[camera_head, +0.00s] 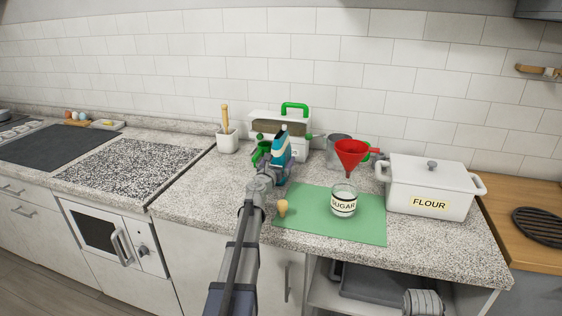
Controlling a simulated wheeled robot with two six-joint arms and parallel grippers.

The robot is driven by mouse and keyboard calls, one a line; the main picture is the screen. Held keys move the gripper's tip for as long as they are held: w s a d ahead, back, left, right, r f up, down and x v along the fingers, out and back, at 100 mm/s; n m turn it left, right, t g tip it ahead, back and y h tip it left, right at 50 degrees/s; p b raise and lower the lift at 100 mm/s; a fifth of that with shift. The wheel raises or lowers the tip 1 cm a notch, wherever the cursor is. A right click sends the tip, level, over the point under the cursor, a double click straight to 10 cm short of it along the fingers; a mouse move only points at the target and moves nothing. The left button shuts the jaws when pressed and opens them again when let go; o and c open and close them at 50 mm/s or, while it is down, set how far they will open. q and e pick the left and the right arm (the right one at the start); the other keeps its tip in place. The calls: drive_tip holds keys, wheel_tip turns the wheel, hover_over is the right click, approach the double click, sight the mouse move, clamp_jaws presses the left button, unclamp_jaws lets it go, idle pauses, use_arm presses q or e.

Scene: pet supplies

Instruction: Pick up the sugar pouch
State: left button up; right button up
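A blue-and-white item (281,147), which may be the sugar pouch, shows at the far end of my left arm, in front of a white box. It carries no label that I can read. My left gripper (274,166) is right at it; the fingers are small and partly hidden, so I cannot tell whether they are closed on it. A glass jar labelled SUGAR (343,203) stands on a green mat (310,224). A red funnel (350,154) shows just above the jar. My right gripper is not in view.
A white FLOUR container (430,185) stands right of the mat. The white box (310,127) with a green handle and a grey metal container (338,148) stand behind. A small tan item (282,208) is at the mat's left edge.

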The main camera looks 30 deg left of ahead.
sight(284, 130)
use_arm(q)
drive_tip(key=shift+x, duration=0.9)
drive_tip(key=shift+s, duration=0.1)
drive_tip(key=c, duration=1.5)
drive_tip(key=shift+o, duration=0.2)
wheel_tip(284, 130, up, 10)
drive_tip(key=p, duration=1)
drive_tip(key=shift+d, duration=0.1)
